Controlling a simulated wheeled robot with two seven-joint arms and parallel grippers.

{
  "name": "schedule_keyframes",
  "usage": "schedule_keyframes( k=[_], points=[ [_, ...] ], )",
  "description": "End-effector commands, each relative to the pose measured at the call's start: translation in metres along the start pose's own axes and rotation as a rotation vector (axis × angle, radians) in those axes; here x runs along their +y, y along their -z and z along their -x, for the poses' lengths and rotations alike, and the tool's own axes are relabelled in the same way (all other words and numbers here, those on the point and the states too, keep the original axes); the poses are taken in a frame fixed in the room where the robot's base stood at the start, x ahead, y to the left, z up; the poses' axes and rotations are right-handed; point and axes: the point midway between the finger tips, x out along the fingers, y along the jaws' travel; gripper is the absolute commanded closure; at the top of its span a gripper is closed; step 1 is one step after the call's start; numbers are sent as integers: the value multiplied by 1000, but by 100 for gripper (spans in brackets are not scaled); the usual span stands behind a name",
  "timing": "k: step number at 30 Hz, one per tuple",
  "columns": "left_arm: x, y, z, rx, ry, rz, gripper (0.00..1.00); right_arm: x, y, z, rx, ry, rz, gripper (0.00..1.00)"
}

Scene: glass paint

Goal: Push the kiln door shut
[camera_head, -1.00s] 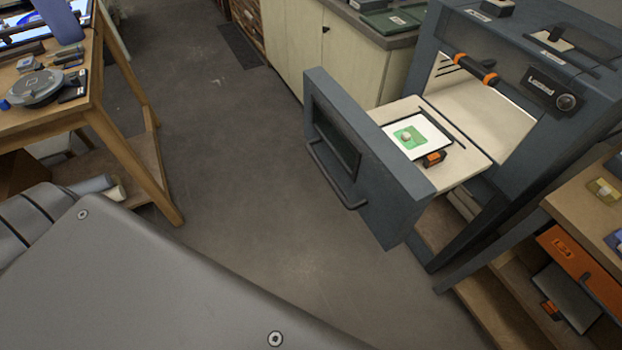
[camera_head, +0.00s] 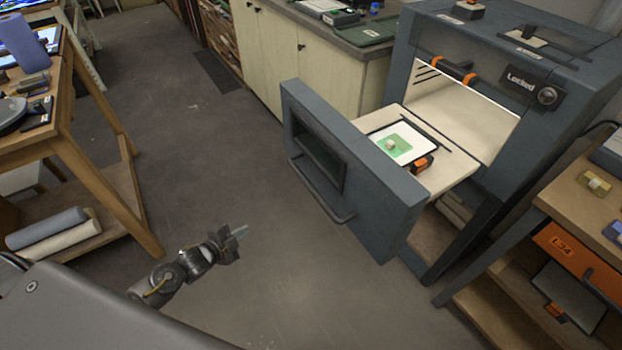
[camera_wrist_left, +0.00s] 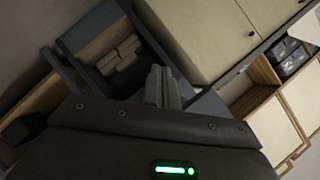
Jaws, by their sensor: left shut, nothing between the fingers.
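The kiln door (camera_head: 368,196) is a thick blue-grey slab with a dark window and a bar handle (camera_head: 322,197). It stands pulled out from the kiln (camera_head: 482,56), with a pale shelf (camera_head: 458,168) behind it. On the shelf lies a white sheet with a green piece (camera_head: 396,143). My left gripper (camera_head: 240,232) is shut and empty, over the floor to the left of the door and apart from it. In the left wrist view its shut fingers (camera_wrist_left: 161,86) point toward blue-grey surfaces. My right gripper is not in view.
A wooden table (camera_head: 66,128) stands at the left, with rolls on its lower shelf. A wooden bench with an orange drawer (camera_head: 575,261) stands at the right. Pale cabinets (camera_head: 292,52) are behind. The floor between is clear.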

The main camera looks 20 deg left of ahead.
Motion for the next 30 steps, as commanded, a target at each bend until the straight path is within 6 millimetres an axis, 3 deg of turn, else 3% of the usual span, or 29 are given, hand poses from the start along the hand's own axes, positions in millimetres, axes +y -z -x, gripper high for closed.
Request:
schedule_keyframes(
  k=[1,3,6,10,14,20,26,30],
  points=[
    [-35,33,2,107,54,-126,100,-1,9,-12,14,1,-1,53],
    [-73,80,14,232,122,-279,100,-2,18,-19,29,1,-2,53],
    [-106,137,38,375,199,-455,100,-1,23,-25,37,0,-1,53],
    [-124,185,65,492,265,-599,100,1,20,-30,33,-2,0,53],
    [-130,205,79,543,294,-658,100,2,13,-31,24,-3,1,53],
    [-133,210,79,548,301,-664,100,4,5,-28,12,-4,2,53],
    [-138,226,59,549,304,-662,100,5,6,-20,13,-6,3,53],
    [-141,242,35,548,304,-660,100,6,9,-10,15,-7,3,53]
  ],
)
